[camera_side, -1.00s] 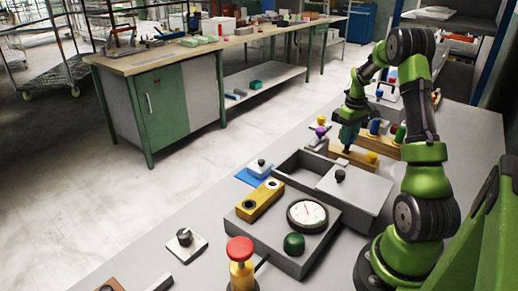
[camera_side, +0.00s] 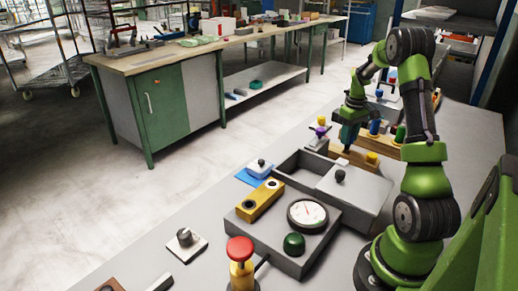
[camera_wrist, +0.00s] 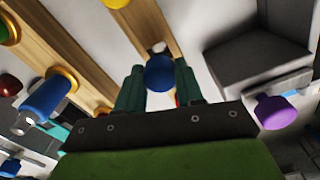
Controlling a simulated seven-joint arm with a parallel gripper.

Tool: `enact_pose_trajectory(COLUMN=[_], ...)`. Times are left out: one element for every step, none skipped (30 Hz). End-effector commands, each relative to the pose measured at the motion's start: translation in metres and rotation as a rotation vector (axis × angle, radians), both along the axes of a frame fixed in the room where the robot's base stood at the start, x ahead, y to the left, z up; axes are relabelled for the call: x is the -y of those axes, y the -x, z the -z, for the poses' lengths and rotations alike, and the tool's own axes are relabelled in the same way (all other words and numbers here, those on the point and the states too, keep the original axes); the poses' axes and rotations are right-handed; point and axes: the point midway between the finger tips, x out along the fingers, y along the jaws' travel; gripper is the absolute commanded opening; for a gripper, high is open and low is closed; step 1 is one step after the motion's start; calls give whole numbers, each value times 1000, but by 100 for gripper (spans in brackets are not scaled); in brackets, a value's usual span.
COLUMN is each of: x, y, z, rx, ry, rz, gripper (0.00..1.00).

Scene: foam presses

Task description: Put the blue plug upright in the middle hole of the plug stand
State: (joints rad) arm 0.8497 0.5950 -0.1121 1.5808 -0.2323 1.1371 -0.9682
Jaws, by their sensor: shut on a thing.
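My gripper (camera_wrist: 160,85) is shut on a blue plug (camera_wrist: 159,72), seen from its round blue end between the two dark green fingers in the wrist view. In the side view my gripper (camera_side: 349,133) is above a light wooden stand (camera_side: 345,151), and its fingers hide the held plug. The stand also shows in the wrist view (camera_wrist: 148,28), running up from the held plug. A yellow plug (camera_side: 372,157) stands at its right end. The stand's middle hole is hidden, and I cannot tell whether the held plug is in it.
A second wooden rack (camera_wrist: 75,55) holds another blue plug (camera_wrist: 45,98) and a dark red one (camera_wrist: 9,86). A purple knob (camera_side: 320,131) is left of my gripper. An open grey bin (camera_side: 303,166) and a gauge box (camera_side: 270,235) lie in front.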

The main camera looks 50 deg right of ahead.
Motion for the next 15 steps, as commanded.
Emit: enact_pose_trajectory(x=[0,0,0,0,0,0,0,0,0,0,0,0,0,0,0], y=[0,0,0,0,0,0,0,0,0,0,0,0,0,0,0], z=[0,0,0,0,0,0,0,0,1,2,2,4,4,5,6], rx=[0,0,0,0,0,0,0,0,0,0,0,0,0,0,0], ry=[0,0,0,0,0,0,0,0,0,0,0,0,0,0,0], rz=[0,0,0,0,0,0,0,0,0,0,0,-1,-1,-1,0], gripper=[6,6,6,6,6,6,6,6,6,6,6,6,6,6,6])
